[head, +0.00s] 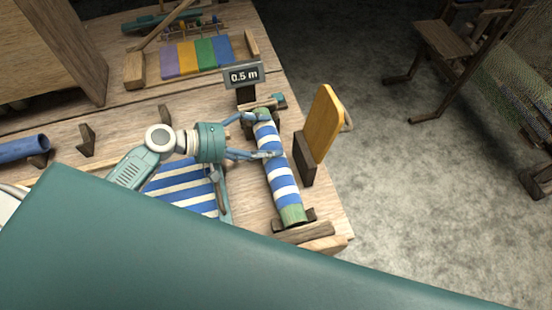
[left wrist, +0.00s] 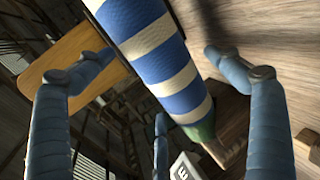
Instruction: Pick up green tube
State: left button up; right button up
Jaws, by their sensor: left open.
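The green tube shows as green ends (head: 293,214) of a roll wrapped in blue-and-white striped cloth (head: 279,177). It lies along the right side of the wooden bench, on wooden supports at both ends. My left gripper (head: 267,136) reaches in from the left, with its open fingers at the upper half of the roll. In the left wrist view the roll (left wrist: 165,60) passes between the spread fingers (left wrist: 160,85), with one green end (left wrist: 203,130) visible. I cannot tell whether the fingers touch the cloth. My right gripper is not in view.
A yellow wooden board (head: 322,122) stands upright just right of the roll, near the bench edge. Striped cloth (head: 183,190) lies under my left arm.

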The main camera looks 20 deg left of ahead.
pick_arm(q)
jog(key=shift+w+d+f, duration=0.1)
jog(key=shift+d, duration=0.05)
jog(key=c, duration=1.6)
